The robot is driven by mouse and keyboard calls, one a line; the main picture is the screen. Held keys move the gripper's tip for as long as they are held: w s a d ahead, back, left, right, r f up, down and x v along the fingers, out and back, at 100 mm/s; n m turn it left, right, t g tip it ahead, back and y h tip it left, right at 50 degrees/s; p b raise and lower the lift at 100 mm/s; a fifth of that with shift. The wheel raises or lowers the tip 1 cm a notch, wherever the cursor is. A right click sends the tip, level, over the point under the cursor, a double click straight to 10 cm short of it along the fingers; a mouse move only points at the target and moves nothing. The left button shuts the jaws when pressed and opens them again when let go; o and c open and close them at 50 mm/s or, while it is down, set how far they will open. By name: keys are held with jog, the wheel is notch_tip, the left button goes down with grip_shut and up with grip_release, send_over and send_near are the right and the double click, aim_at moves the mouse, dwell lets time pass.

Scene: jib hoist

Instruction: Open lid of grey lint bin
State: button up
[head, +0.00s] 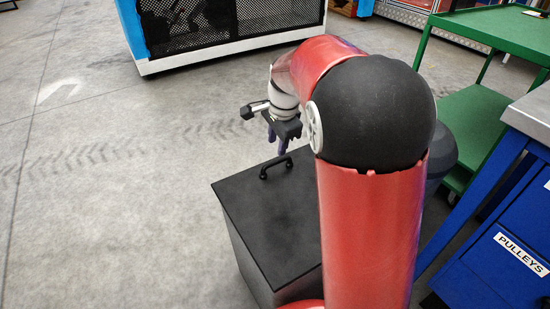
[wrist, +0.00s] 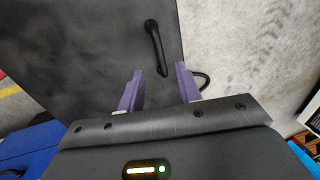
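The grey lint bin (head: 246,262) stands on the floor below my arm. Its dark flat lid (head: 265,215) is shut, and a black bar handle (head: 275,166) sits near the lid's far edge. In the wrist view the handle (wrist: 155,47) lies beyond the fingertips, on the dark lid (wrist: 90,50). My gripper (head: 277,140) is above the handle, pointing down. In the wrist view my gripper's two purple fingers (wrist: 158,82) are apart with nothing between them. The handle appears apart from the fingers.
A blue cabinet (head: 505,240) labelled PULLEYS and a green shelf cart (head: 480,110) stand to the right. A blue-and-white unit with black mesh (head: 230,25) stands behind. The concrete floor (head: 110,180) to the left is clear.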

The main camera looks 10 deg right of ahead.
aim_at(274, 162)
jog(key=f, duration=0.4)
jog(key=w+f, duration=0.1)
jog(key=f, duration=0.1)
jog(key=shift+w+a+f, duration=0.1)
jog(key=shift+a+f, duration=0.05)
jog(key=shift+f, duration=0.25)
grip_shut()
